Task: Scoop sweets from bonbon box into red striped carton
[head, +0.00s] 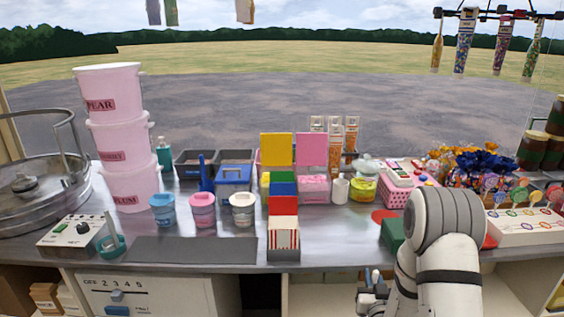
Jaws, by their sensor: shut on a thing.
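A red-and-white striped carton (284,233) stands upright at the front of a row of coloured cartons, near the counter's front edge. Behind the row are two boxes with raised lids, one yellow (276,147) and one pink (312,149). Pink sweets show in the pink-lidded one; I cannot tell which is the bonbon box. My gripper (372,292) is low at the bottom of the picture, in front of the counter and right of the striped carton, apart from it. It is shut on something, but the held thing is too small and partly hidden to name.
Blue, pink and white tubs (202,209) stand left of the cartons, behind a dark mat (194,250). Stacked pink buckets (128,189) rise at the left. A white cup (341,190) and yellow jar (364,189) stand behind my arm. A lollipop stand (520,225) is at right.

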